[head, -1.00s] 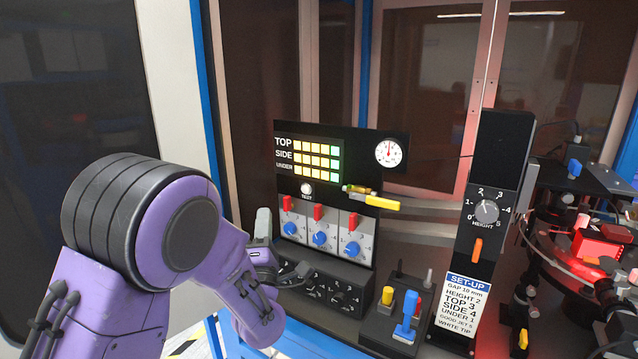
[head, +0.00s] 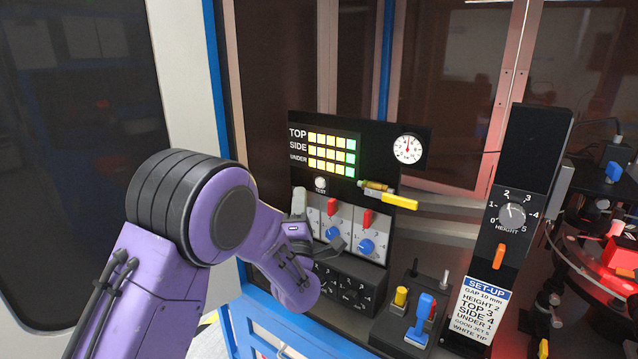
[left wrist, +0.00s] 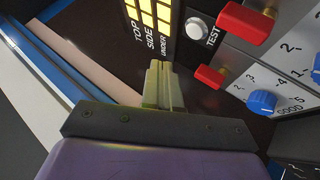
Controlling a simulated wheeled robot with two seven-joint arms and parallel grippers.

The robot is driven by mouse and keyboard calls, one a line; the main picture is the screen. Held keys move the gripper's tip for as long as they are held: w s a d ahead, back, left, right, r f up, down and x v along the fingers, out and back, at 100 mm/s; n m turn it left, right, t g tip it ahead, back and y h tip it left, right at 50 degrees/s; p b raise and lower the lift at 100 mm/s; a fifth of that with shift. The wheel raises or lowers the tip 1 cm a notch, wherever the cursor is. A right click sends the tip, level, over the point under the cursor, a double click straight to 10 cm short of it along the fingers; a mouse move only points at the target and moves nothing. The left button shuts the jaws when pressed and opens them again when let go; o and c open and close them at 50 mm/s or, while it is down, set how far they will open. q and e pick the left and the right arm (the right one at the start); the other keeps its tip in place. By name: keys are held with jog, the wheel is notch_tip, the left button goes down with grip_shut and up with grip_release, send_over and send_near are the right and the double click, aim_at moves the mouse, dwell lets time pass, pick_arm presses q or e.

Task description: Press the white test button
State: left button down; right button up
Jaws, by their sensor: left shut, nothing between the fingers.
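The white test button (head: 320,183) is a small round knob above the word TEST on the black panel (head: 376,132), under the rows of yellow and green lights. It also shows in the left wrist view (left wrist: 197,28), beside the lettering. My left gripper (head: 300,200) is in front of the panel's lower left, just below and left of the button. In the left wrist view its two pale fingers (left wrist: 158,82) are together, with nothing between them. The fingertips look apart from the button, which lies to their upper right. My right gripper is not in view.
Red levers (head: 333,206) and blue knobs (head: 366,247) sit just below the button. A yellow-handled lever (head: 400,201) sticks out at the panel's right. A gauge (head: 407,148) is above it. A post with a height dial (head: 512,215) and set-up card (head: 478,308) stands right.

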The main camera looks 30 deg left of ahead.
aim_at(320, 183)
pick_arm(q)
jog(key=w, duration=0.3)
jog(key=shift+w+d+b, duration=0.15)
jog(key=shift+w+b, duration=0.2)
jog(key=shift+w, duration=0.05)
jog(key=shift+w, duration=0.1)
dwell(1.6)
jog(key=shift+w, duration=0.35)
jog(key=shift+w+b, duration=0.4)
jog(key=shift+b, duration=0.1)
dwell(0.4)
dwell(0.4)
jog(key=shift+s, duration=0.85)
